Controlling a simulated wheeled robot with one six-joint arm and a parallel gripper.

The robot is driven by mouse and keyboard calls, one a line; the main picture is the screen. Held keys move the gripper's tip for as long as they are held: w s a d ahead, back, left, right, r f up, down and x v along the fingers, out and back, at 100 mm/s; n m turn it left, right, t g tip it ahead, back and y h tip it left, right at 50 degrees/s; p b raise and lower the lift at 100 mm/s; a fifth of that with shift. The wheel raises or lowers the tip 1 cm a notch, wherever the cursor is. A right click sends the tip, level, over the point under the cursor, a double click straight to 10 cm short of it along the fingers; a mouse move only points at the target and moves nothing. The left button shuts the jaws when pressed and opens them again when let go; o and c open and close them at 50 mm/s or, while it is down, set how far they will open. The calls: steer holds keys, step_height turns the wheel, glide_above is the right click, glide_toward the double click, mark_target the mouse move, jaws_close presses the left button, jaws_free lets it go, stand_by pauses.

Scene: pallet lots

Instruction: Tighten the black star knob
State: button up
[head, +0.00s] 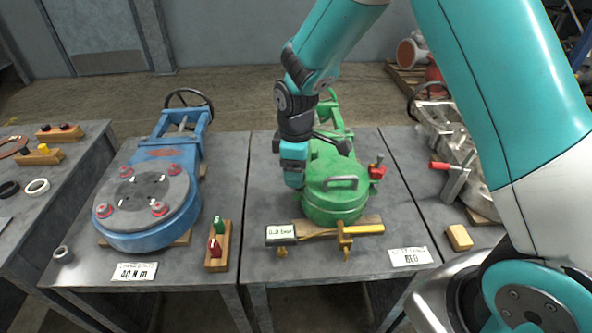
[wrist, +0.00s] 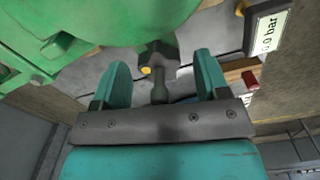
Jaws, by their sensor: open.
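The black star knob (wrist: 158,58) shows in the wrist view, with a yellow spot on its near side and a dark stem below it. It is beside the green valve body (head: 335,190). My gripper (wrist: 161,68) is open, with one teal finger on each side of the knob and stem. Gaps show between the fingers and the knob, so it is not gripped. In the head view my gripper (head: 293,178) hangs at the left side of the green body and hides the knob.
A gauge box (head: 281,234) and yellow lever (head: 362,230) are in front of the green body. A red clamp (head: 377,170) is at its right. A blue valve (head: 150,195) and a wooden block with green and red pegs (head: 217,250) stand to the left.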

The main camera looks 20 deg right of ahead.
steer(key=shift+f, duration=0.35)
steer(key=c, duration=0.9)
steer(key=shift+r, duration=0.1)
steer(key=m+p, duration=0.2)
steer(key=shift+m, duration=0.4)
steer(key=m+p, duration=0.1)
steer(key=m, duration=0.2)
steer(key=shift+m+p, duration=0.3)
steer(key=m+p, duration=0.2)
steer(key=m, duration=0.4)
steer(key=shift+m, duration=0.3)
